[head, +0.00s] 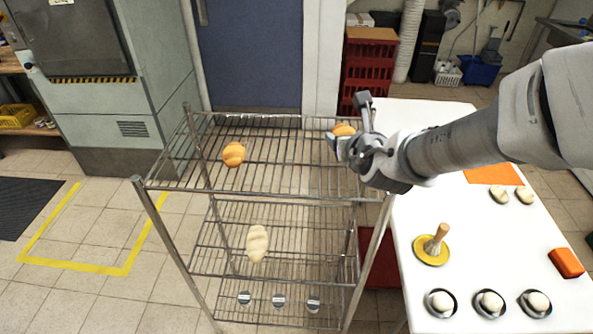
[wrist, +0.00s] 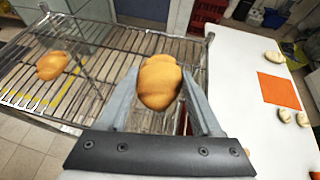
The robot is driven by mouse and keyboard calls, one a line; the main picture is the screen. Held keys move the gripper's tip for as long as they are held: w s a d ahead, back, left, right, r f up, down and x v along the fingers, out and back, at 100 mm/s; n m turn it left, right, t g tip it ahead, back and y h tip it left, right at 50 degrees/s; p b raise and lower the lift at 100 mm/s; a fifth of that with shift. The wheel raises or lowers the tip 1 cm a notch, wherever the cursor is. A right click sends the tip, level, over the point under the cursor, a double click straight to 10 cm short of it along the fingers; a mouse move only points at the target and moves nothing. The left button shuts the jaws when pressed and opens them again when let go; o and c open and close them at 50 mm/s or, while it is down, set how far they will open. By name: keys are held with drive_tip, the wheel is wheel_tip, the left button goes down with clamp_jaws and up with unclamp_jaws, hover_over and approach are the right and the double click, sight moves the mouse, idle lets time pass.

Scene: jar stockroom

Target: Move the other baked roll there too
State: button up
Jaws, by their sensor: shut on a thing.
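My gripper (head: 352,136) is shut on a golden-brown baked roll (wrist: 159,82), which sits between the two fingers in the wrist view. In the head view the held roll (head: 344,130) is partly hidden by the gripper, over the right end of the rack's top shelf. Another baked roll (head: 233,154) lies on the left part of the wire rack's top shelf (head: 285,150); it also shows at the left in the wrist view (wrist: 52,65). I cannot tell whether the held roll touches the wires.
A pale unbaked loaf (head: 257,243) and several small cups lie on lower shelves. The white table (head: 410,205) at the right bears an orange mat (head: 492,174), dough pieces, a yellow dish with a brush (head: 432,250), an orange block (head: 566,262) and dough in dark cups. The top shelf's middle is clear.

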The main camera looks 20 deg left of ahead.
drive_tip(key=shift+s+a+b, duration=0.1)
drive_tip(key=shift+a+b, duration=0.2)
drive_tip(key=shift+a, duration=0.15)
drive_tip(key=shift+a+f, duration=0.7)
drive_tip(key=shift+a, duration=0.45)
hover_over(298, 176)
wheel_tip(298, 176, down, 4)
drive_tip(key=shift+f, duration=2.05)
drive_tip(key=shift+f, duration=0.15)
drive_tip(key=o, duration=1.4)
